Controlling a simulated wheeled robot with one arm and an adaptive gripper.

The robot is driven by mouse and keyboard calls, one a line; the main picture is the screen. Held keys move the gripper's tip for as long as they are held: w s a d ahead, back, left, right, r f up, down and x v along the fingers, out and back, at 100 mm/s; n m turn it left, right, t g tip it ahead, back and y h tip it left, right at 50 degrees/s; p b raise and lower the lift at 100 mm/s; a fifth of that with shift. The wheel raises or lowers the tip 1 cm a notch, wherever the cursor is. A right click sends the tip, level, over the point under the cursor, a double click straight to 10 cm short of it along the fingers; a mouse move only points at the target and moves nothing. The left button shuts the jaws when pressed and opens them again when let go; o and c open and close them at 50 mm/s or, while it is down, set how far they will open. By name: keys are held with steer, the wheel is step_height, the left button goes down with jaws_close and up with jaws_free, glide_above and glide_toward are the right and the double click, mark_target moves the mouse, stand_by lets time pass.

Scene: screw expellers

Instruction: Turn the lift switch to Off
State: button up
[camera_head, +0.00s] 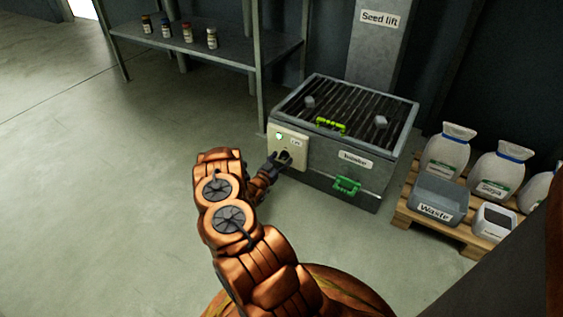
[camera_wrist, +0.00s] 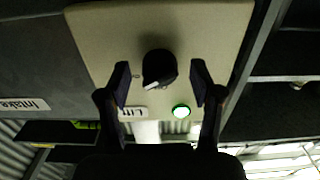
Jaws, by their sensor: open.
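The lift switch is a black rotary knob (camera_wrist: 158,68) with a white pointer mark on a beige panel (camera_wrist: 205,25). The wrist view is upside down, with the "Lift" label (camera_wrist: 133,113) and a lit green lamp (camera_wrist: 181,111) below the knob. My gripper (camera_wrist: 158,84) is open, one finger on each side of the knob, with gaps visible. In the head view my gripper (camera_head: 282,159) is at the beige panel (camera_head: 290,138) on the left of the intake box, and it hides most of the knob. The green lamp (camera_head: 279,135) shows there too.
The grey intake box (camera_head: 330,180) has a grate on top, a yellow-green handle (camera_head: 331,126) and a green handle (camera_head: 347,186). A shelf (camera_head: 230,57) with several jars stands behind. A pallet (camera_head: 430,222) with sacks and a waste bin (camera_head: 439,198) is at right. Floor at left is clear.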

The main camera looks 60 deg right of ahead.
steer(key=shift+d, duration=0.2)
steer(key=shift+r, duration=0.1)
steer(key=c, duration=1.1)
